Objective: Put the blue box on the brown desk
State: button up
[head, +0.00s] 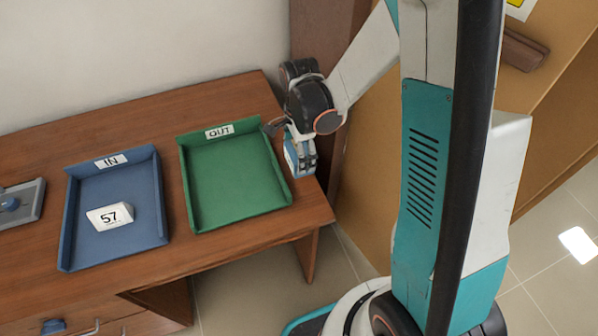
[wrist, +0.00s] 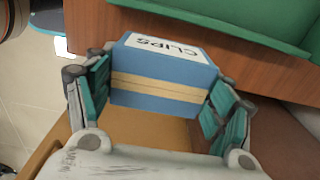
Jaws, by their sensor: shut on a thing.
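The blue box (wrist: 150,92), with a white top marked CLIPS and a tan band, is between the two teal finger pads of my gripper (wrist: 160,98) in the wrist view. My gripper is shut on it. In the head view, my gripper (head: 304,162) points down at the right end of the brown desk (head: 255,88), and a bit of the blue box (head: 291,158) shows between the fingers. The box is just right of the green tray. The desk edge (wrist: 185,42) lies behind the box in the wrist view. I cannot tell whether the box touches the desk.
A green OUT tray (head: 190,200) stands close left of my gripper. A blue IN tray (head: 68,220) holds a white block marked 57 (head: 110,216). A grey item (head: 35,200) is at the far left. A tan panel (head: 365,150) stands right of the desk. Bare desk shows behind the trays.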

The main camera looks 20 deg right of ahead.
jog(key=shift+f+b, duration=1.05)
jog(key=shift+f, duration=2.35)
jog(key=shift+f, duration=0.2)
jog(key=o, duration=1.2)
jog(key=shift+o, duration=0.2)
jog(key=shift+r, duration=0.1)
